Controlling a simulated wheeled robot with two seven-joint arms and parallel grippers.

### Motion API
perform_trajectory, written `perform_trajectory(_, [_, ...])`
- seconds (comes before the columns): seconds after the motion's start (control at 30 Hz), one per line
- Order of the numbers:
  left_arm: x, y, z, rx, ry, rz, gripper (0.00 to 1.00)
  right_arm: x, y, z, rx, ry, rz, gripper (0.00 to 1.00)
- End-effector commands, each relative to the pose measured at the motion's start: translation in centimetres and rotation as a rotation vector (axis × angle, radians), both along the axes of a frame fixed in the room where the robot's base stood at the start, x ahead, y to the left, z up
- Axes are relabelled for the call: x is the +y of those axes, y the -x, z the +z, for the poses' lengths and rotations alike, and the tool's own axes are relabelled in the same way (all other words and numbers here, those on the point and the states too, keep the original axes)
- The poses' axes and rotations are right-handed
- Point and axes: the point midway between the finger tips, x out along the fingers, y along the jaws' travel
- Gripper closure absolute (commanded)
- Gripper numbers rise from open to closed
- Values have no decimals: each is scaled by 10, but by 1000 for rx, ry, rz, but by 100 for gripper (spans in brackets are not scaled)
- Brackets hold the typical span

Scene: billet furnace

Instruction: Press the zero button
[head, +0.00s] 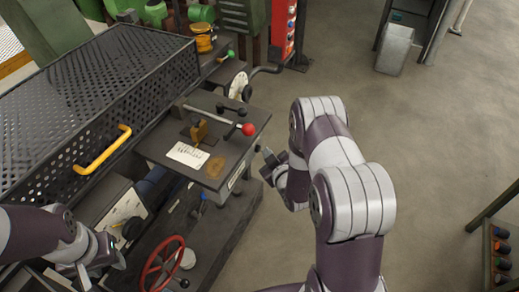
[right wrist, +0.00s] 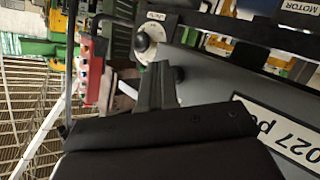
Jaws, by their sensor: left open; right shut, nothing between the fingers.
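I cannot make out a button marked zero for certain in either view. My right gripper (head: 263,153) is beside the right end of the machine's dark top plate. Its fingers are shut and empty; in the right wrist view the fingertips (right wrist: 160,68) appear just below the pale knob, with contact not clear. My left gripper (head: 98,252) is open and empty at the lower left, near the machine's front.
The machine has a perforated guard (head: 85,95) with a yellow handle (head: 103,150), a red-ball lever (head: 248,129) and a red handwheel (head: 162,265). A plate (right wrist: 285,135) reading "027" is close to the right gripper. The floor (head: 440,150) to the right is mostly clear.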

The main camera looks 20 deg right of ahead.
Motion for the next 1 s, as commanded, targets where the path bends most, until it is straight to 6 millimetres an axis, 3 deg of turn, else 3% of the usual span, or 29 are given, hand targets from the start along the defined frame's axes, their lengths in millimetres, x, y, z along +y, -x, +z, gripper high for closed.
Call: perform_trajectory(1.0, [0,0,-3,0,0,0,57,6,-7,0,-1,0,0,100])
